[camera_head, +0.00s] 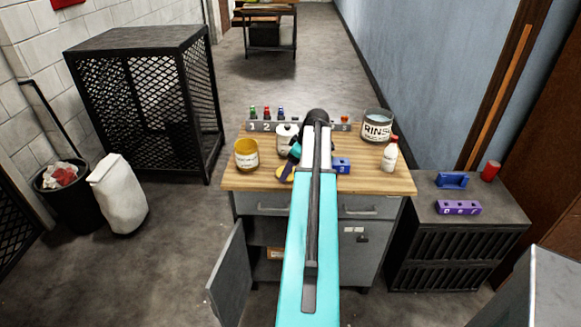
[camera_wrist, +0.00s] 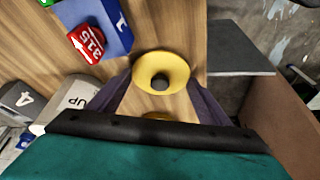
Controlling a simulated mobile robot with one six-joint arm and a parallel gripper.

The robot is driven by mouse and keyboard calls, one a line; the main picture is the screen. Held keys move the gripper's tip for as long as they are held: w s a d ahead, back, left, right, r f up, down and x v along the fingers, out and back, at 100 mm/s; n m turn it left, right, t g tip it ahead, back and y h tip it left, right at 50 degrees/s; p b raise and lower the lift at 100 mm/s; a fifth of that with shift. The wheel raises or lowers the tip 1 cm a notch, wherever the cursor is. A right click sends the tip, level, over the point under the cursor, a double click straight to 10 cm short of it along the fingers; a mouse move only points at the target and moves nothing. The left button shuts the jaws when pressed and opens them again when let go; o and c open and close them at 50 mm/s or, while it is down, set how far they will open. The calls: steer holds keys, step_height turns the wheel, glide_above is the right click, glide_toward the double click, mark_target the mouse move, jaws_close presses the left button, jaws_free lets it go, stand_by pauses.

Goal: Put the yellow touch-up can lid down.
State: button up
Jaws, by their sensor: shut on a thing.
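The yellow touch-up can lid (camera_wrist: 178,70) has a dark round knob and lies between the purple fingers of my gripper (camera_wrist: 160,82) in the wrist view. My gripper is shut on it. In the head view the lid (camera_head: 283,174) shows beside my gripper (camera_head: 290,168), near the front of the wooden bench top (camera_head: 225,181). I cannot tell whether the lid touches the wood. A yellow can (camera_head: 246,160) with a pale label stands open, to the left of my gripper. My arm hides part of the bench middle.
A white tub (camera_head: 285,141), a numbered rack (camera_head: 263,127), a RINSE pot (camera_head: 376,129), a white bottle (camera_head: 390,156) and a blue block (camera_head: 342,166) stand on the bench. Bare wood shows at the front left and right. A cabinet door (camera_head: 231,277) hangs open below.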

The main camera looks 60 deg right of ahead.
steer(key=shift+f, duration=0.15)
steer(key=o, duration=1)
steer(key=shift+b+v, duration=1.15)
steer(key=shift+v, duration=5)
steer(key=shift+d, duration=0.1)
